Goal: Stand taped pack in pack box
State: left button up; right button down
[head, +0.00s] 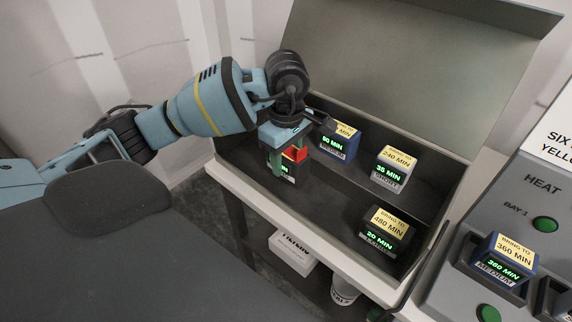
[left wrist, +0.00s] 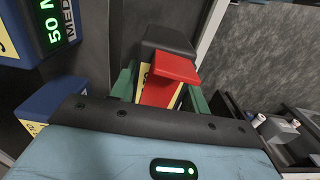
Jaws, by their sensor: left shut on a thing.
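My left gripper (head: 288,156) has green fingers and is shut on a dark pack (head: 287,173) with a red piece (head: 295,153) on it, seemingly the taped pack. In the left wrist view this pack (left wrist: 168,40) shows a dark end, a yellow label and the red piece (left wrist: 173,68) between the green fingers (left wrist: 198,101). The pack is within the front left part of the open grey pack box (head: 440,150). I cannot tell whether it touches the box floor. My right gripper is not in view.
In the box stand a blue pack (head: 341,148), a grey pack (head: 391,179) and a black pack (head: 380,241). A blue pack (head: 488,271) sits in the heater panel at right. The raised lid (head: 415,60) rises behind. Floor between the packs is bare.

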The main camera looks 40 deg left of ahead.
pick_arm(q)
jog(key=shift+w+a, duration=0.15)
jog(key=shift+w, duration=0.1)
jog(key=shift+w+a+f, duration=0.1)
jog(key=shift+f, duration=1.65)
jog(key=shift+f, duration=0.1)
jog(key=o, duration=1.5)
jog(key=shift+f, duration=0.1)
jog(key=shift+c, duration=0.2)
notch_tip(320, 180, up, 12)
jog(key=shift+r, duration=0.2)
